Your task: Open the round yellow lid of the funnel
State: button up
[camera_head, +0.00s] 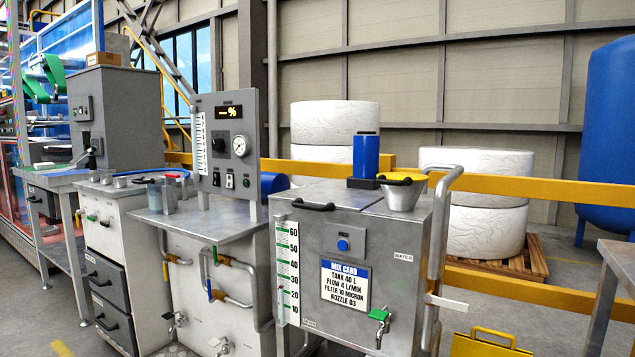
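The round yellow lid (402,175) lies flat on top of the metal funnel (402,195), with a dark handle across its front. The funnel stands at the right side of the top of the grey metal tank cabinet (300,250). The lid looks shut on the funnel. My gripper is not in view.
A blue cylinder on a dark base (366,157) stands just left of the funnel. A bent metal pipe (440,215) rises close on its right. A control panel (230,140) stands further left. A yellow rail (560,190) runs behind. A grey table (615,260) is at the right edge.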

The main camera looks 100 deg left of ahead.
aim_at(403, 179)
jog(key=u, duration=3.2)
